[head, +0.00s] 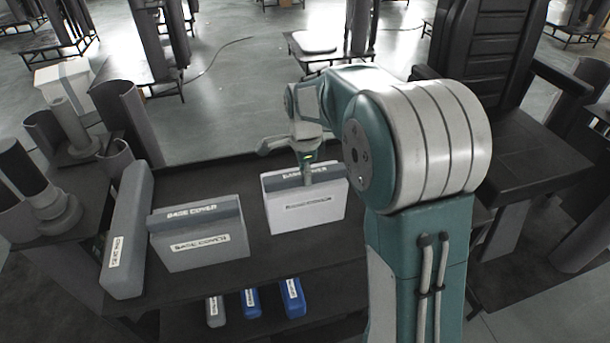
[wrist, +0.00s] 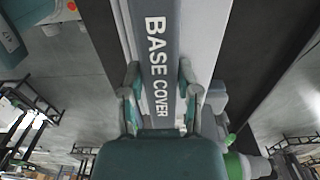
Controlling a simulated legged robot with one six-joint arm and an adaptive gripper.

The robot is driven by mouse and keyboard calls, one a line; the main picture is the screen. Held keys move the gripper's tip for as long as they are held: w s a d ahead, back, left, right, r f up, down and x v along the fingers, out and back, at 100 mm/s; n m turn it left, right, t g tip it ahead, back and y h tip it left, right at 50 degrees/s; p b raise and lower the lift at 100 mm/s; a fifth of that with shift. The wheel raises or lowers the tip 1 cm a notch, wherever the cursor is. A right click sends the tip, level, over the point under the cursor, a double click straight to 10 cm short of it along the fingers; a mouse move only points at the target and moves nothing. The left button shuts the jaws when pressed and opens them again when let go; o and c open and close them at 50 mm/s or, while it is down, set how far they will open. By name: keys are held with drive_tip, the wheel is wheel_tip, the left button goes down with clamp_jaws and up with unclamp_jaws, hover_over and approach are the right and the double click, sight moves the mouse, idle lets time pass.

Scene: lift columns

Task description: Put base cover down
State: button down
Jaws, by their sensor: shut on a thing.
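A base cover (head: 307,208), a light grey box-like panel with a dark labelled top strip, stands upright on or just above the dark table; I cannot tell whether it touches. My gripper (head: 308,178) reaches down from above and is shut on its top strip. In the wrist view my gripper's two fingers (wrist: 160,90) lie on either side of the strip of the base cover (wrist: 158,50), with "BASE COVER" lettering between them. A second, greyer base cover (head: 197,240) stands upright to the left on the table.
A long grey labelled block (head: 128,235) lies at the table's (head: 262,255) left end. Blue and grey small blocks (head: 292,297) sit on a lower shelf in front. Grey cylinders (head: 70,125) stand at the left. A black chair-like structure (head: 490,60) stands at the right.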

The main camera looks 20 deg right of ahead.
drive_tip(key=shift+f, duration=0.45)
drive_tip(key=shift+c, duration=1.6)
unclamp_jaws()
drive_tip(key=shift+f, duration=0.1)
wheel_tip(320, 180, up, 12)
drive_tip(key=s+r+n+t, duration=0.35)
drive_tip(key=s+n, duration=0.45)
drive_tip(key=s, duration=0.4)
drive_tip(key=s+f+n+t, duration=0.2)
drive_tip(key=s+f+n, duration=0.2)
drive_tip(key=s+n, duration=0.6)
drive_tip(key=s, duration=0.4)
